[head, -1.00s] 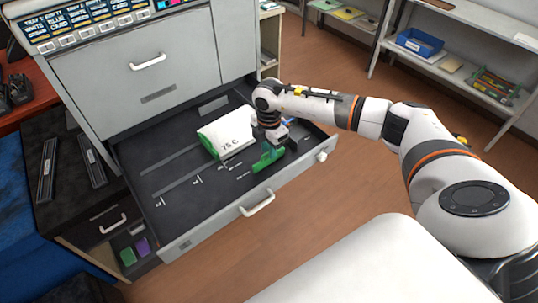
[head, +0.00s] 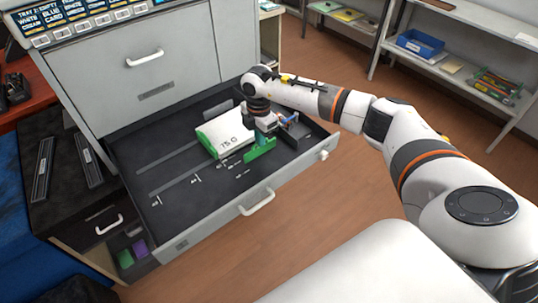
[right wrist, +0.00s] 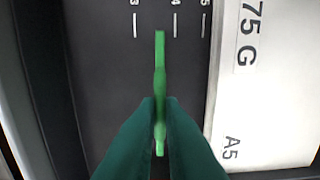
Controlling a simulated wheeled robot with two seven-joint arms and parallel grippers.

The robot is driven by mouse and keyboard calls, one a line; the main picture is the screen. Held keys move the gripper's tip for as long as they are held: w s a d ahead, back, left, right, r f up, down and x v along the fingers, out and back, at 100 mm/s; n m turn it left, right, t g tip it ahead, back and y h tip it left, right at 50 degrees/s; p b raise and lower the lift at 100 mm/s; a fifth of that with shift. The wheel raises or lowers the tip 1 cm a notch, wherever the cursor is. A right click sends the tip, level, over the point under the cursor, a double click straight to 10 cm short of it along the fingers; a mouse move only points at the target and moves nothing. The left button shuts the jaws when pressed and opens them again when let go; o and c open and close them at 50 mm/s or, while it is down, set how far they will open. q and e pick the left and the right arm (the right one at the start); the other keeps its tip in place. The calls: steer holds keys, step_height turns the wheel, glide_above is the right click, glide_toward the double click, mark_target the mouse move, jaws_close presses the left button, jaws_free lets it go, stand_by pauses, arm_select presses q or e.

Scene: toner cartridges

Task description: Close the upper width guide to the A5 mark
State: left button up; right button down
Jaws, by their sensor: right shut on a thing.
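The drawer tray (head: 165,215) is pulled out under the grey machine. A white paper stack (head: 221,134) printed "75 G" lies in it; the right wrist view shows the stack (right wrist: 265,95) also marked "A5". The green width guide (head: 259,150) stands beside the stack, on the side toward the drawer front. My right gripper (head: 262,137) reaches down to it. In the right wrist view the fingers (right wrist: 160,105) are shut on the guide (right wrist: 159,68), which stands between the 3 and 4 scale lines. A dark gap separates guide and stack. My left gripper is out of view.
The drawer front with its handle (head: 257,202) and right wall bound the space around my right gripper. The tray floor left of the stack is bare apart from slots and printed marks. A dark cabinet (head: 75,205) stands at the left.

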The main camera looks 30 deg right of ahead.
steer(key=shift+w+a+f+b, duration=0.1)
steer(key=shift+w+b, duration=0.7)
steer(key=shift+w, duration=0.3)
steer(key=shift+w+a+b, duration=0.1)
steer(key=shift+w+b, duration=0.65)
steer(key=shift+w, duration=0.3)
steer(key=c, duration=1.7)
jaws_free()
step_height(320, 180, up, 7)
steer(key=p, duration=0.6)
